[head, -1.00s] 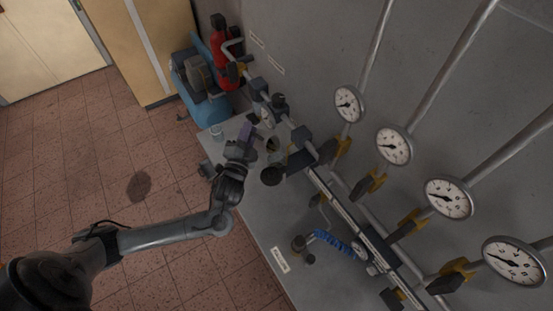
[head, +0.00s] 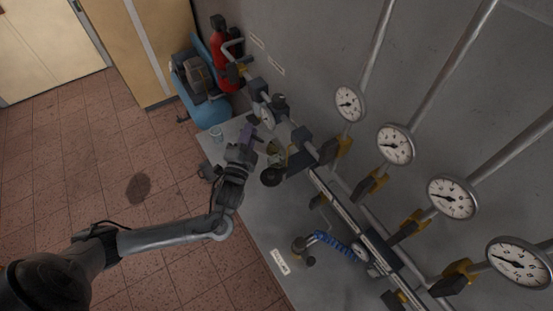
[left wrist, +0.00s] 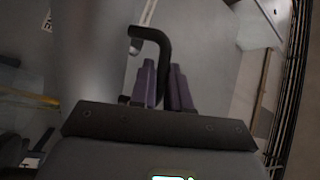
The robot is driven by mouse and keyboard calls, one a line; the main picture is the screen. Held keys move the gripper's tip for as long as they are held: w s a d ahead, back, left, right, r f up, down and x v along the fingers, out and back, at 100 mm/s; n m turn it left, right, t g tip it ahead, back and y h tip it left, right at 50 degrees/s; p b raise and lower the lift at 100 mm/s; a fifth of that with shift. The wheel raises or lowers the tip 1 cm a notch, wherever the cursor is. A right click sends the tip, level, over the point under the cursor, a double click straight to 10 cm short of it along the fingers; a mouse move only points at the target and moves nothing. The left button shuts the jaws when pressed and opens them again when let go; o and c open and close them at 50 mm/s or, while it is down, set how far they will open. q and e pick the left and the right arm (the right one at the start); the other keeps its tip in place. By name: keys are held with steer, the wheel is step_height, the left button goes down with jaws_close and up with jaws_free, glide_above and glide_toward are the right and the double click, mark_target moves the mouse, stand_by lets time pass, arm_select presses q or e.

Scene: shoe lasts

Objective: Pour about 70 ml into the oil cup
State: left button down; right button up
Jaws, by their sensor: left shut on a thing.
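My left gripper (head: 250,133) reaches over the grey bench from the left. In the left wrist view its purple fingers (left wrist: 167,88) are shut on a black curved handle (left wrist: 152,36). A blurred grey surface (left wrist: 90,50) beside the handle looks like the side of the held vessel. In the head view a small yellowish vessel (head: 275,150) shows just right of the gripper, close to the pipe fittings; it is small and partly hidden. I cannot tell whether liquid is flowing, or which fitting is the oil cup. My right gripper is not in view.
A small clear cup (head: 216,133) stands at the bench's far left corner. A dark round knob (head: 271,177) is close below the gripper. The pipe line with yellow-handled valves (head: 370,185) and gauges (head: 396,145) runs along the wall.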

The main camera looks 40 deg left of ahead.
arm_select(q)
steer(key=shift+a, duration=0.1)
steer(key=shift+s+a+r, duration=0.1)
steer(key=shift+s, duration=0.1)
stand_by(0.4)
steer(key=shift+s+r+m+t, duration=0.1)
steer(key=shift+r+m+t, duration=0.05)
steer(key=shift+m+t, duration=0.2)
steer(key=shift+d+r+m+p, duration=0.2)
steer(key=shift+d+m+p, duration=0.2)
steer(key=shift+m+p, duration=0.1)
stand_by(0.8)
steer(key=shift+d+t, duration=0.1)
steer(key=shift+t, duration=0.15)
